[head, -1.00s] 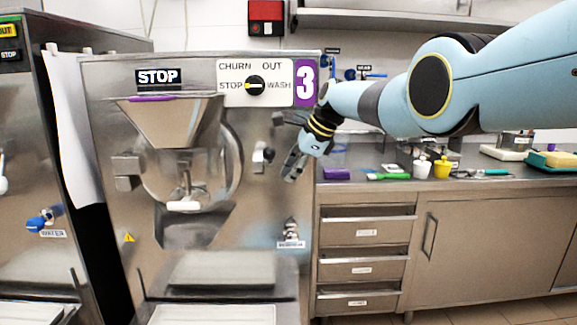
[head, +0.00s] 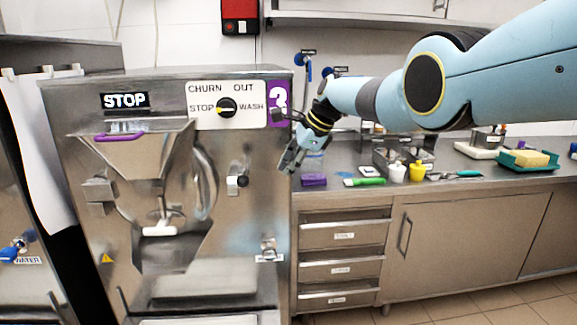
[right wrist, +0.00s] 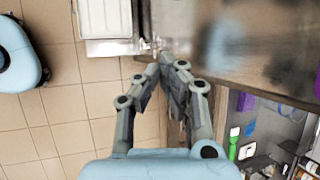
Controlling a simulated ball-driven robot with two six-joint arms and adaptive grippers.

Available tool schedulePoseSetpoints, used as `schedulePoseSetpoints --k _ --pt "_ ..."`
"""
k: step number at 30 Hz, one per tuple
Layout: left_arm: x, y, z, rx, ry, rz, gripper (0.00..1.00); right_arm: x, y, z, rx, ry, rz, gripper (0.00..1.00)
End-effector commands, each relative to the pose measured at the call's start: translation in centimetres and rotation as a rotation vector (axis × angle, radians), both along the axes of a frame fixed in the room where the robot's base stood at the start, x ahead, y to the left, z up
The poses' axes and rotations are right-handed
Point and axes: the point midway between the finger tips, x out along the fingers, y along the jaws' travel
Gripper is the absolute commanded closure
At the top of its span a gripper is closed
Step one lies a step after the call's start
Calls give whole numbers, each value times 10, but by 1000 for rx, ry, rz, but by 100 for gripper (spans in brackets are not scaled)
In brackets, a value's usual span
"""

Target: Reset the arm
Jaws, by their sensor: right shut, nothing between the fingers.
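My right arm comes in from the right in the head view. Its right gripper (head: 290,159) hangs in front of the right edge of batch freezer 3 (head: 262,190), pointing down and left. In the right wrist view the right gripper (right wrist: 166,62) has its fingertips together with nothing between them. The freezer's selector knob (head: 227,107) is left of the gripper and apart from it. My left gripper is not in view.
A steel counter (head: 400,186) with drawers stands right of the freezer. On it are a purple block (head: 313,180), a green-handled tool (head: 365,182), a white cup (head: 397,173), a yellow cup (head: 417,172) and a yellow sponge (head: 530,158). Tiled floor (right wrist: 50,130) is open below.

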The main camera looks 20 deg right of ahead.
Motion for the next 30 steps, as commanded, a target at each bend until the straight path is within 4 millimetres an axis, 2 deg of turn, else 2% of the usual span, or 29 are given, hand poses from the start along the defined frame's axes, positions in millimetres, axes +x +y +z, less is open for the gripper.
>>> schedulePoseSetpoints --k 9,11,13,14,17,18,20,21,23,24,26,30 --pt "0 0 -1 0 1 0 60 -1 0 -2 0 2 0 100" --pt "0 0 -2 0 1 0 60 -4 0 -10 0 11 0 100" --pt "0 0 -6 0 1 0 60 -13 0 -33 0 37 0 100" --pt "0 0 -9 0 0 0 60 -19 1 -46 0 54 1 100" --pt "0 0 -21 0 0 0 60 -49 3 -110 2 129 3 100" --pt "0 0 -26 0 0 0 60 -65 4 -139 2 164 5 100" --pt "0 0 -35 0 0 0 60 -91 6 -184 1 219 7 100" --pt "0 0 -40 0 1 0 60 -109 6 -213 -2 254 10 100" --pt "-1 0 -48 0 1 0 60 -138 7 -256 -9 304 12 100" --pt "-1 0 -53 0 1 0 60 -158 7 -283 -17 336 14 100" --pt "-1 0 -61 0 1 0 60 -190 6 -324 -30 377 24 100" --pt "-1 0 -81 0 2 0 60 -268 3 -414 -79 449 73 100"
